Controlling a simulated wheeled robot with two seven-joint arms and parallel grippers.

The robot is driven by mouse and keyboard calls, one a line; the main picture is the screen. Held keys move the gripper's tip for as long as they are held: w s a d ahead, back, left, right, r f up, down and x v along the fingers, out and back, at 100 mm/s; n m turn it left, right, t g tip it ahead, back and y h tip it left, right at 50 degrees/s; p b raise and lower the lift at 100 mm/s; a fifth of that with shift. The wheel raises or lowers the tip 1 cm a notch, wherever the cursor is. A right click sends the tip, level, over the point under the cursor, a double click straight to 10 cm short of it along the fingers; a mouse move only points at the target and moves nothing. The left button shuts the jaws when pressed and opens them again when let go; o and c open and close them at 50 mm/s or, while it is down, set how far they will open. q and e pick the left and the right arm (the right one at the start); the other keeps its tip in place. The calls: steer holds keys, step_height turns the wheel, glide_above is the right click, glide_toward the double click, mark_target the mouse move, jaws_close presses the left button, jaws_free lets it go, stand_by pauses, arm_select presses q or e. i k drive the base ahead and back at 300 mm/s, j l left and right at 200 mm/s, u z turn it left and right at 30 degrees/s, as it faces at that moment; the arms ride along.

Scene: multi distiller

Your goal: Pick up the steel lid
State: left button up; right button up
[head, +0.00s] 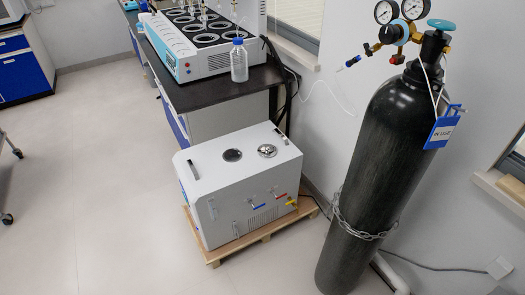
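The steel lid (267,150) is a small shiny round piece on top of a white box-shaped machine (205,172). To its left in the same top is a round dark opening (232,155). At this size I cannot tell whether the lid sits over a hole or lies on the flat top. Neither of my grippers is in view, and nothing covers the lid.
The machine stands on a wooden pallet (214,262), with blue, red and yellow valves on its front. A tall black gas cylinder (375,165) is chained at right. Behind is a dark bench (215,92) with a distiller and a bottle (239,65).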

mark_target(267, 150)
steer(key=i+j, duration=0.15)
steer(key=j, duration=0.2)
steer(key=i+j+u, duration=0.15)
steer(key=j, duration=0.2)
steer(key=i+j+u, duration=0.1)
steer(key=i, duration=0.25)
steer(key=i+j, duration=0.1)
steer(key=i, duration=0.25)
steer(key=u, duration=0.05)
